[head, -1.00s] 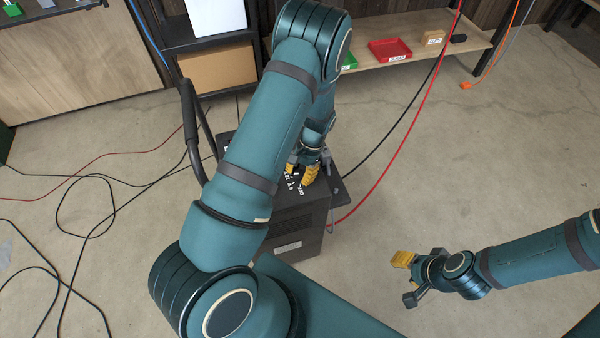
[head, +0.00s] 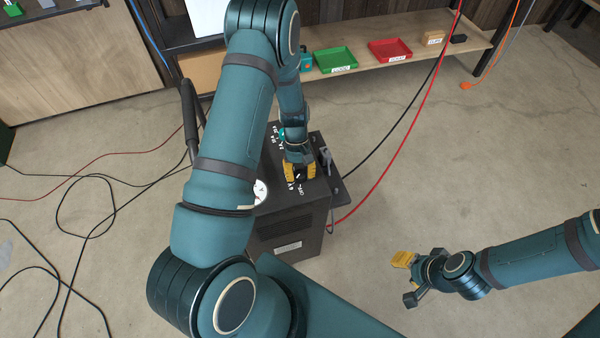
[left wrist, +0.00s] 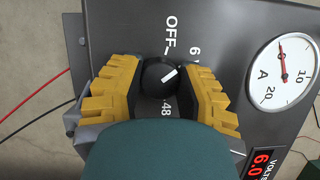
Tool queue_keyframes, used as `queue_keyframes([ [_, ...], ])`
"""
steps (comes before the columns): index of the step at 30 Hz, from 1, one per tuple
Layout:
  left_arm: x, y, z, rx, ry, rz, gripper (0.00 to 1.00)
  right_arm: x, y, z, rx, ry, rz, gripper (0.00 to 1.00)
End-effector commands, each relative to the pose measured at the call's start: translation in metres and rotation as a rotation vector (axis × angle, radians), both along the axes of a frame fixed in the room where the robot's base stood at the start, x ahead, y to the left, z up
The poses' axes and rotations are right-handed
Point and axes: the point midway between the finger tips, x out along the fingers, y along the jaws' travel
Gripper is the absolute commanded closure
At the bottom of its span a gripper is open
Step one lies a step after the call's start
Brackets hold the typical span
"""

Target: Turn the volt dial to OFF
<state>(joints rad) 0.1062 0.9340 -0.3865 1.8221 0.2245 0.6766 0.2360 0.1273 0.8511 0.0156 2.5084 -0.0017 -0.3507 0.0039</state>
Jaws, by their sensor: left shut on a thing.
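The black volt dial (left wrist: 158,74) sits on the top panel of a dark cart-like charger (head: 290,215). In the left wrist view its white pointer line aims up and right, toward the 6 mark, turned away from the OFF label (left wrist: 174,34). A red volts display (left wrist: 263,162) reads 6.0. My left gripper (left wrist: 162,88) is shut on the dial, with a yellow finger pad on each side of it. It also shows over the panel in the head view (head: 301,172). My right gripper (head: 408,279) is open and empty above the floor at the right.
A round ammeter (left wrist: 283,72) lies beside the dial. A low shelf (head: 365,67) behind holds green and red trays. The floor at right is mostly clear.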

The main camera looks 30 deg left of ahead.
Motion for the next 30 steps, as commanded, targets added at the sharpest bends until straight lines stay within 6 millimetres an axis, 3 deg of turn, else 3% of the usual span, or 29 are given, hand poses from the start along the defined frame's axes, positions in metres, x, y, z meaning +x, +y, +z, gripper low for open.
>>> queue_keyframes([
  [15,-0.0031,-0.0009,-0.0019,-0.002,0.007,0.449,1.0,-0.0003,0.0,0.0004,0.0,0.001,0.0,0.54],
  [30,-0.0029,-0.0017,-0.0019,-0.001,0.008,0.634,1.0,-0.0001,0.0,-0.0001,0.0,0.0,0.0,0.54],
])
